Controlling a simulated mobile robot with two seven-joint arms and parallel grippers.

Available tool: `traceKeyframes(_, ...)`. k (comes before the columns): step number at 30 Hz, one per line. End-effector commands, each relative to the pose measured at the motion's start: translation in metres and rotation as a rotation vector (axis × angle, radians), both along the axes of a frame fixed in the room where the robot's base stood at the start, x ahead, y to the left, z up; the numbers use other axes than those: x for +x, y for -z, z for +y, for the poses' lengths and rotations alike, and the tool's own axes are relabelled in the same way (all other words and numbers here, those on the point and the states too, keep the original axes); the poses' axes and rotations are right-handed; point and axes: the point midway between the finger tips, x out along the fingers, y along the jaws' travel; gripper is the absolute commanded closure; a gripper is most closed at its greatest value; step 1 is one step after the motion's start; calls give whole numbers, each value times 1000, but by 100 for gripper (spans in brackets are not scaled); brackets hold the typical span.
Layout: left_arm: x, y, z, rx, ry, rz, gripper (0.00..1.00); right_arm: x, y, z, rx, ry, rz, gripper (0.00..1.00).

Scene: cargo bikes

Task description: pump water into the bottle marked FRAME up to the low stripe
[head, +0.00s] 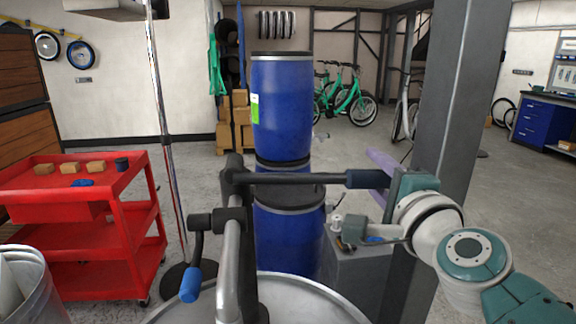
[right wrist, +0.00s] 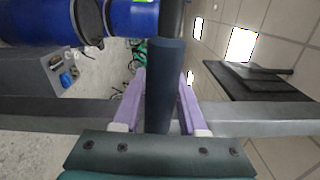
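A hand pump (head: 232,255) stands on a grey drum (head: 305,290) in the foreground of the head view. Its dark lever (head: 290,178) reaches right to a dark blue grip (head: 367,178). My right gripper (head: 382,172) is at that grip. In the right wrist view the grip (right wrist: 165,85) lies between my two purple fingers, which are close against its sides. A bent arm with a blue end (head: 190,285) hangs at the pump's left. No bottle marked FRAME can be made out. My left gripper is not in view.
A grey stand (head: 355,275) with small items lies behind the lever. Stacked blue barrels (head: 282,105) stand behind the pump. A red cart (head: 75,215) with small blocks is at left. A grey pillar (head: 450,100) rises close behind my right arm.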

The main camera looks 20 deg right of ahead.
Motion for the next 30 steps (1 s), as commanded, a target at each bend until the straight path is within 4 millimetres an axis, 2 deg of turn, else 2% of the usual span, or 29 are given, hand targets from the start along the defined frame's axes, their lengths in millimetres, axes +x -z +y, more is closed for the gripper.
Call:
traceKeyframes(2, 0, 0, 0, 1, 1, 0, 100, 0, 0, 0, 0, 0, 0, 68)
traceKeyframes(10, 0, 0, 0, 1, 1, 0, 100, 0, 0, 0, 0, 0, 0, 99)
traceKeyframes(30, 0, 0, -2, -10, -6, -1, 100, 0, 0, 0, 0, 0, 0, 100)
